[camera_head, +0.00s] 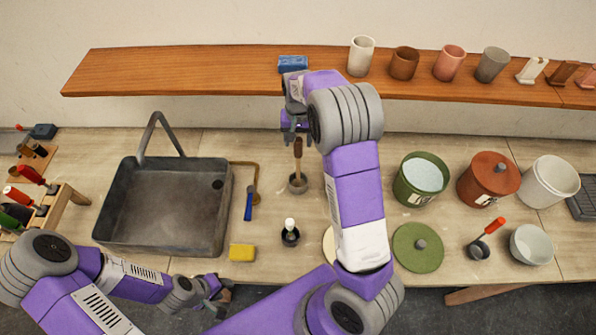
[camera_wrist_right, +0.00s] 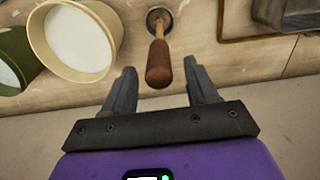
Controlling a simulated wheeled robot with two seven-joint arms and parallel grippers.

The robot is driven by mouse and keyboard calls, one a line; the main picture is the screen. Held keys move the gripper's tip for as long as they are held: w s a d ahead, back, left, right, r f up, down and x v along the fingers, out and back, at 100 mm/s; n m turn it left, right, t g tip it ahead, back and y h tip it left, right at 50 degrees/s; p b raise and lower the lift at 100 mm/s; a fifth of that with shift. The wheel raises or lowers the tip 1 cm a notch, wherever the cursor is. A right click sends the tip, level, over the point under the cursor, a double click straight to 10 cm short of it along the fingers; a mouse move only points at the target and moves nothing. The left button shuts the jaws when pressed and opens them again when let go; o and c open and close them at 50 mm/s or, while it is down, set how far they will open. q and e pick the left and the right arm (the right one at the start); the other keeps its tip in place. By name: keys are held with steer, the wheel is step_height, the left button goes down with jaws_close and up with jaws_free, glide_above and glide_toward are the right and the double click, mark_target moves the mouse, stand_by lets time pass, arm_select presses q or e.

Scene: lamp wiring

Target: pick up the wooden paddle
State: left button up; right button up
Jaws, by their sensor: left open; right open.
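The wooden paddle (camera_head: 298,149) stands upright in a small grey cup (camera_head: 298,185) on the counter, its brown handle pointing up. My right gripper (camera_head: 296,134) is open just above the top of the handle. In the right wrist view, the paddle's handle (camera_wrist_right: 158,68) lies between the two spread fingers of the right gripper (camera_wrist_right: 159,75), with visible gaps on both sides. The cup (camera_wrist_right: 158,17) shows beyond it, and the paddle's lower end is hidden inside. My left gripper (camera_head: 214,294) is open and empty at the counter's front edge, low in the head view.
A grey sink (camera_head: 165,205) with a tap is to the left. A blue-handled brush (camera_head: 249,205), a yellow sponge (camera_head: 242,252) and a small dark bottle (camera_head: 290,234) are near the cup. A green canister (camera_head: 404,190) stands right of my right arm. A wooden shelf (camera_head: 190,72) runs behind.

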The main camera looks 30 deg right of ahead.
mark_target(298, 149)
steer(key=f+b, duration=0.1)
steer(key=f, duration=0.1)
steer(key=f+b, duration=0.2)
steer(key=f, duration=0.1)
steer(key=shift+s+a, duration=0.1)
steer(key=shift+s, duration=0.1)
steer(key=shift+r, duration=0.1)
jaws_close()
